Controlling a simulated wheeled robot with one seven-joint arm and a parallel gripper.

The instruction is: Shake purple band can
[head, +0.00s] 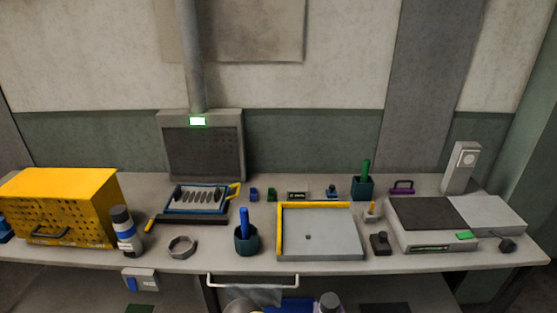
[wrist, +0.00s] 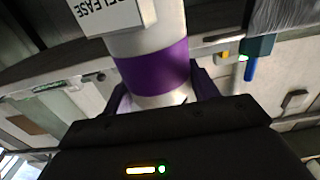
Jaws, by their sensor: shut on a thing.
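The purple band can (wrist: 152,68) is white with a broad purple band, and in the wrist view it fills the upper middle. My gripper (wrist: 160,92) is shut on it, with a dark purplish finger on each side near the band. The can's upper end in the picture runs out of frame, partly behind a white panel with upside-down lettering (wrist: 106,14). In the head view I cannot make out my gripper. A dark-capped can (head: 329,302) shows at the bottom edge there, cut off, its band hidden.
On the bench, a can with a blue band (head: 126,233) stands beside a yellow perforated box (head: 66,205). A metal ring (head: 182,247), a teal cup (head: 246,240) and a yellow-edged tray (head: 330,235) line the front. A rail (head: 254,281) with a cloth hangs at the front edge.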

